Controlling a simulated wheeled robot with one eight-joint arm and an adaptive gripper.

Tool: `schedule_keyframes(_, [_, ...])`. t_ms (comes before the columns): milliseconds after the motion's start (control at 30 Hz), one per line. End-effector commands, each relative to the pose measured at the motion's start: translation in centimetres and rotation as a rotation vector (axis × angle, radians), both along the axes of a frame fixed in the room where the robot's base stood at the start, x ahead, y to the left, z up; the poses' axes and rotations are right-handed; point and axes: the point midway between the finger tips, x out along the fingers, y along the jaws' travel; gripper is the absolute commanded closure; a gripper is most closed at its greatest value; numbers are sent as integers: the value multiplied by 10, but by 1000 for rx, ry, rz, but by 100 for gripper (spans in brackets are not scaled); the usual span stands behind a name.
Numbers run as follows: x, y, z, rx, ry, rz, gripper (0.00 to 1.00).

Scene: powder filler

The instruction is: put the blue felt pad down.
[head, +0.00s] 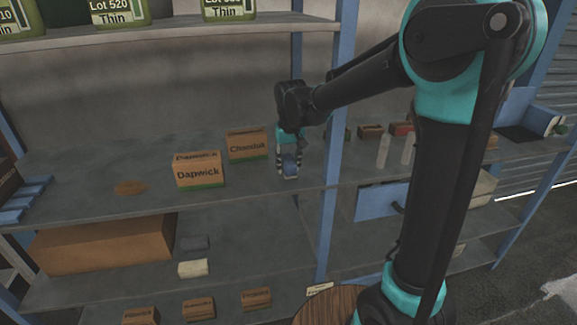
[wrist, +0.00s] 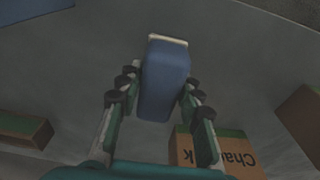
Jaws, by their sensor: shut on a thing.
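My gripper (head: 289,171) points down over the middle shelf (head: 262,190), just left of the blue upright post. It is shut on the blue felt pad (head: 290,161), a blue block with a pale end. In the wrist view the pad (wrist: 164,82) sits between the two fingers, its pale edge pointing away from my wrist. The pad is low, close to the shelf surface; I cannot tell whether it touches.
The Chanduk box (head: 247,147) stands left of my gripper, with the Dapwick box (head: 198,172) farther left. The blue post (head: 334,140) is close on the right. Shelf in front of the boxes is clear.

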Motion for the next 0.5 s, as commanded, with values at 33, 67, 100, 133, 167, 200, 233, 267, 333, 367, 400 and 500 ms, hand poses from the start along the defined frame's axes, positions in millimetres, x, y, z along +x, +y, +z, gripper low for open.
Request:
schedule_keyframes(33, [0, 0, -3, 0, 0, 0, 92])
schedule_keyframes(67, [0, 0, -4, 0, 0, 0, 92])
schedule_keyframes(100, [0, 0, -4, 0, 0, 0, 92])
schedule_keyframes(133, [0, 0, -4, 0, 0, 0, 92])
schedule_keyframes(167, [0, 0, -4, 0, 0, 0, 92])
schedule_keyframes(200, [0, 0, -4, 0, 0, 0, 92])
schedule_keyframes(233, [0, 0, -4, 0, 0, 0, 92])
schedule_keyframes(267, [0, 0, -4, 0, 0, 0, 92])
schedule_keyframes(333, [0, 0, -4, 0, 0, 0, 92])
schedule_keyframes(367, [0, 0, -5, 0, 0, 0, 92])
schedule_keyframes(400, [0, 0, -6, 0, 0, 0, 92])
schedule_keyframes(500, [0, 0, -8, 0, 0, 0, 61])
